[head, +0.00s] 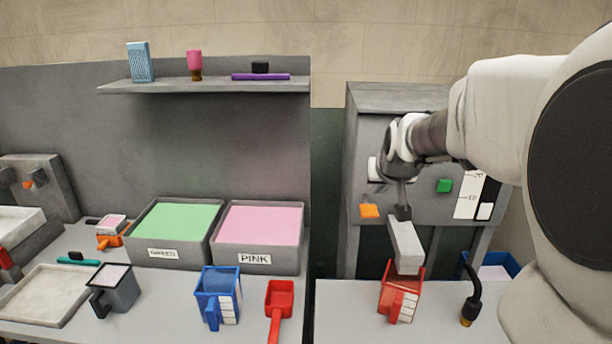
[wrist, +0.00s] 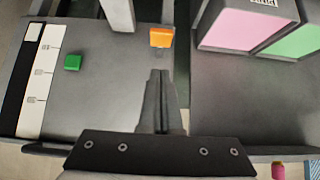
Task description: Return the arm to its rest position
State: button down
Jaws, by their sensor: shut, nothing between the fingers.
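My arm reaches in from the right in the head view. My gripper (head: 403,208) points down in front of the grey press (head: 420,205) and is shut with nothing in it. In the wrist view my gripper's fingers (wrist: 160,75) are together, their tips just short of the orange button (wrist: 162,37) in the picture. The orange button (head: 369,211) is left of the gripper in the head view, and the green button (head: 444,186) is to its right. Whether the fingers touch the press I cannot tell.
A red measuring jug (head: 402,303) stands under the press spout (head: 405,245). A black-handled tool (head: 472,290) is to its right. Left are a blue jug (head: 218,292), a red scoop (head: 279,302), and green (head: 175,222) and pink (head: 260,224) bins. A shelf (head: 205,86) hangs above.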

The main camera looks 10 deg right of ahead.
jog(key=s+a+f+n+g+y, duration=0.1)
jog(key=s+a, duration=0.6)
jog(key=s, duration=0.6)
jog(key=s+a+f+n+g+y, duration=0.1)
jog(key=s+a+n+g, duration=0.1)
jog(key=s+a, duration=0.6)
jog(key=s, duration=0.4)
jog(key=shift+s+a+f, duration=0.15)
jog(key=shift+s+f, duration=0.15)
jog(key=shift+s, duration=0.1)
